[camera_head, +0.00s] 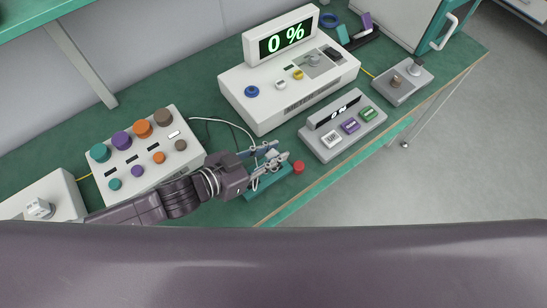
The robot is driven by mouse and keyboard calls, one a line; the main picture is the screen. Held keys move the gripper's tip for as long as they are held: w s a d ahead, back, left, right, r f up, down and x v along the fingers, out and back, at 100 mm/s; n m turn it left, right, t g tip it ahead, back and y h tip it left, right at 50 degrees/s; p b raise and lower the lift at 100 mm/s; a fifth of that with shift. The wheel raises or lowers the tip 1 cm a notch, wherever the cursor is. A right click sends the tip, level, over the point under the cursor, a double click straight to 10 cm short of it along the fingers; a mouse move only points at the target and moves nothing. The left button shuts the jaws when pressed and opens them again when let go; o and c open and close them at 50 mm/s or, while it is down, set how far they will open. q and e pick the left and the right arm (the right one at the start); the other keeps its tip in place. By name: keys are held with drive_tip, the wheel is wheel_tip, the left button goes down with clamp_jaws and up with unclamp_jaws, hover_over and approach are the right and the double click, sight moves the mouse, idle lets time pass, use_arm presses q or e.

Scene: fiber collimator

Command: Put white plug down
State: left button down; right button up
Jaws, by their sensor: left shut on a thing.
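My left gripper (277,156) reaches in from the left, low over the front of the green bench. It is shut on the white plug (271,155), which is mostly hidden between the fingers. A thin white cable (232,123) curves from behind the knob box towards the gripper. A teal holder (267,186) lies just below the gripper near the bench's front edge. Whether the plug touches anything beneath it I cannot tell. My right gripper is not in view.
A red cap (299,167) stands right of the gripper. The bench (440,62) ends close in front.

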use_arm(q)
wheel_tip(320, 180, down, 2)
drive_tip(key=shift+f+p, duration=0.4)
drive_tip(key=shift+f, duration=0.4)
drive_tip(key=shift+f, duration=0.15)
drive_tip(key=c, duration=1.7)
unclamp_jaws()
